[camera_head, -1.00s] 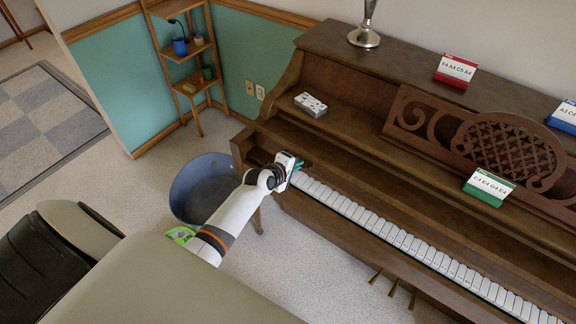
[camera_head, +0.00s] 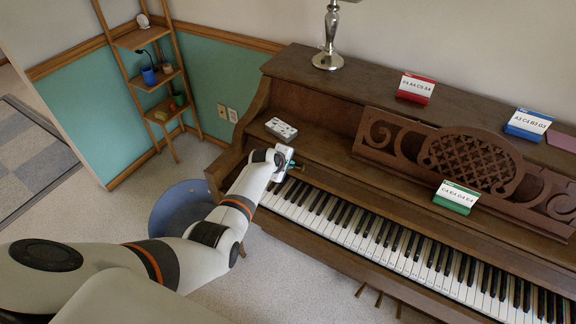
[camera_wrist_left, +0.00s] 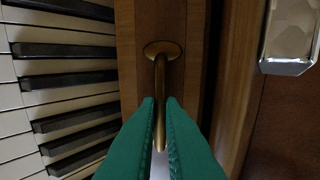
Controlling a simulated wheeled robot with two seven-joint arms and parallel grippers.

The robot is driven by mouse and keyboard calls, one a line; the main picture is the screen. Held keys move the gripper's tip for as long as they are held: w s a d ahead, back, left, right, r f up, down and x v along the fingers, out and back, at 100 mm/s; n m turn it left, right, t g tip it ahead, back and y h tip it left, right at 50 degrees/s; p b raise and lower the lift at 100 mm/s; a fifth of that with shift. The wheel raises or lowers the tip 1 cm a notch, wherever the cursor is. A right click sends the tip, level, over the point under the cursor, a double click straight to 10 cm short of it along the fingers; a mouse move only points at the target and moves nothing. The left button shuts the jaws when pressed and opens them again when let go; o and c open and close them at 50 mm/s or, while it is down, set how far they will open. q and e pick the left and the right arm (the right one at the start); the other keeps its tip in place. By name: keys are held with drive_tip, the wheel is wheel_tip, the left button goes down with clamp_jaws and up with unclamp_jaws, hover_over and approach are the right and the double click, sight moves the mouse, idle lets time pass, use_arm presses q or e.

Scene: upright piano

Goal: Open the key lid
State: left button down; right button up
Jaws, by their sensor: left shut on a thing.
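The upright piano's wooden key lid (camera_head: 400,224) is back far enough that white and black keys (camera_head: 400,250) show along the whole visible row. In the left wrist view, a brass handle (camera_wrist_left: 161,62) sticks out from the lid's front strip (camera_wrist_left: 140,22). My left gripper (camera_head: 294,169) is at the left end of the lid. Its green fingers (camera_wrist_left: 160,112) are shut on the brass handle, one on each side. The keys lie to the left in the left wrist view. My right gripper is not in view.
A small silver box (camera_head: 281,129) sits on the piano ledge just behind my left gripper. A green card holder (camera_head: 456,197) stands before the carved music stand (camera_head: 470,160). Red (camera_head: 415,88) and blue (camera_head: 527,124) holders and a lamp (camera_head: 328,55) stand on top.

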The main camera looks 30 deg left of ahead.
use_arm(q)
drive_tip(key=c, duration=1.6)
unclamp_jaws()
drive_tip(key=shift+s, duration=0.1)
drive_tip(key=shift+o, duration=0.2)
drive_tip(key=p+v, duration=0.2)
drive_tip(key=v, duration=1)
